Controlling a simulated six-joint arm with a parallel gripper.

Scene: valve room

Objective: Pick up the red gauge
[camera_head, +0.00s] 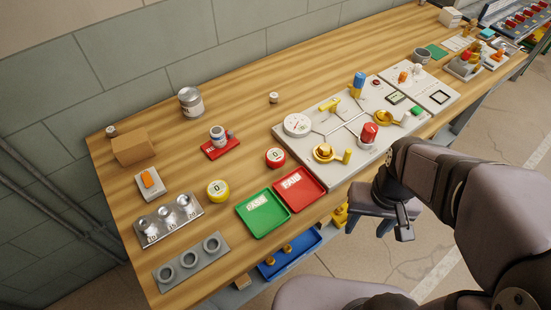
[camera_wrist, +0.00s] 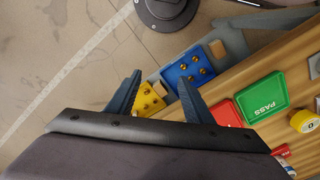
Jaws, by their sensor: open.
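The red gauge (camera_head: 275,157), a short round red body with a pale dial face, stands on the wooden bench just behind the red FAIL tray (camera_head: 300,188). A red round thing that looks like it shows at the lower right of the wrist view (camera_wrist: 281,151), partly cut by my gripper's body. My gripper (camera_head: 368,224) hangs off the bench's front edge, to the right of the gauge and apart from it. Its fingers (camera_wrist: 159,77) are spread and empty, over the floor and lower bins.
A yellow gauge (camera_head: 218,190) and green PASS tray (camera_head: 263,213) stand left of the red tray. A valve panel (camera_head: 338,130) with raised handles lies to the right. Blue (camera_wrist: 188,68) and yellow (camera_wrist: 150,98) bins sit below the bench edge.

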